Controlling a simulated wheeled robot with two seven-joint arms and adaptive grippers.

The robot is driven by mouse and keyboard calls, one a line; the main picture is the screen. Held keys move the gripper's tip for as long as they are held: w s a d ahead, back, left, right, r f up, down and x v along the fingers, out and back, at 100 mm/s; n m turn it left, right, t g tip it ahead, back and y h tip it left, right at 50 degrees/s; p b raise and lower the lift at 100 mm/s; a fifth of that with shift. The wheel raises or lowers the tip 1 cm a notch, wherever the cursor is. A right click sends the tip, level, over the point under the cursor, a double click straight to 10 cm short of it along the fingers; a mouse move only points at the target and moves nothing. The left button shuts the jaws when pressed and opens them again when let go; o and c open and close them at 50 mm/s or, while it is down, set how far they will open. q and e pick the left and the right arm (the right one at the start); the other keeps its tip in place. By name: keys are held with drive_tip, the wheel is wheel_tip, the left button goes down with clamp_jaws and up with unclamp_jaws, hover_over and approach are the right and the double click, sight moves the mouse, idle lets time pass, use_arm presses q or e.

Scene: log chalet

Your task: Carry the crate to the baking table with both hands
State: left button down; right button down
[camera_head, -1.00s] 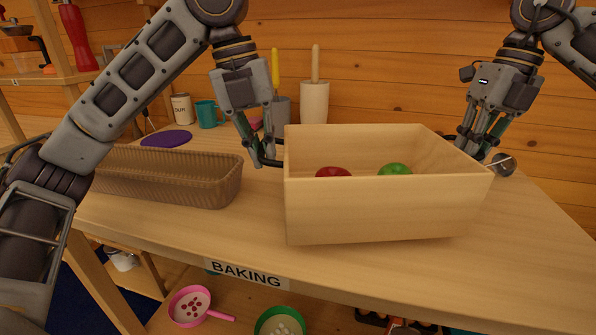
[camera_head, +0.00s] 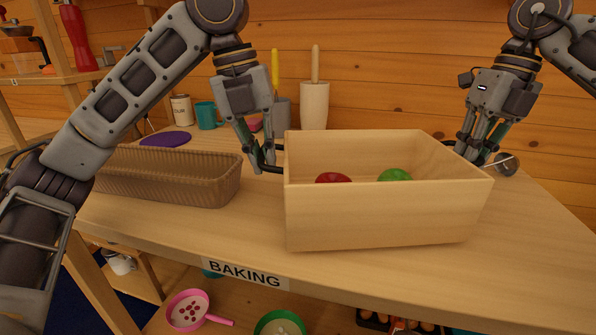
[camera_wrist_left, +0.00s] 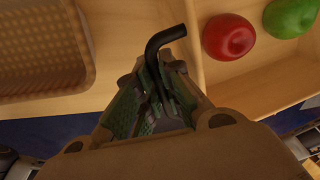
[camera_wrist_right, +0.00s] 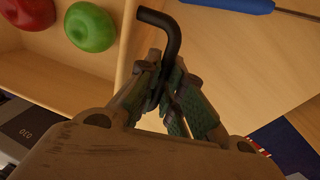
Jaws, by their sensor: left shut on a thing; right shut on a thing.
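The light wooden crate (camera_head: 385,222) is level over the baking table (camera_head: 540,235), near its front edge; I cannot tell whether its bottom touches the top. A red apple (camera_head: 333,178) and a green apple (camera_head: 395,174) lie inside. My left gripper (camera_head: 265,165) is shut on the crate's black left handle (camera_wrist_left: 163,42). My right gripper (camera_head: 474,158) is shut on the black right handle (camera_wrist_right: 160,25). The apples also show in both wrist views. The table's front edge carries a BAKING label (camera_head: 245,274).
A brown woven basket (camera_head: 165,178) stands left of the crate. Behind are a purple disc (camera_head: 166,139), a teal mug (camera_head: 206,115), a tin (camera_head: 181,109) and a utensil holder (camera_head: 314,106). A metal utensil (camera_head: 506,164) lies beyond my right gripper. Pans sit on the shelf below.

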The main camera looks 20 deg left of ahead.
use_arm(q)
drive_tip(key=shift+a+f+b, duration=0.1)
drive_tip(key=shift+f+b, duration=0.6)
use_arm(e)
drive_tip(key=shift+d+f, duration=0.15)
drive_tip(key=shift+f, duration=0.55)
use_arm(q)
drive_tip(key=c, duration=1.6)
unclamp_jaws()
use_arm(e)
drive_tip(key=c, duration=1.6)
unclamp_jaws()
use_arm(q)
drive_tip(key=shift+o, duration=0.2)
use_arm(e)
drive_tip(key=shift+o, duration=0.2)
use_arm(q)
drive_tip(key=shift+r, duration=0.15)
wheel_tip(320, 180, up, 11)
drive_tip(key=a, duration=0.2)
drive_tip(key=shift+s+r, duration=0.15)
drive_tip(key=shift+s, duration=0.2)
use_arm(e)
drive_tip(key=shift+r, duration=0.15)
wheel_tip(320, 180, up, 11)
drive_tip(key=d, duration=0.2)
drive_tip(key=shift+w+r, duration=0.2)
drive_tip(key=shift+w, duration=0.15)
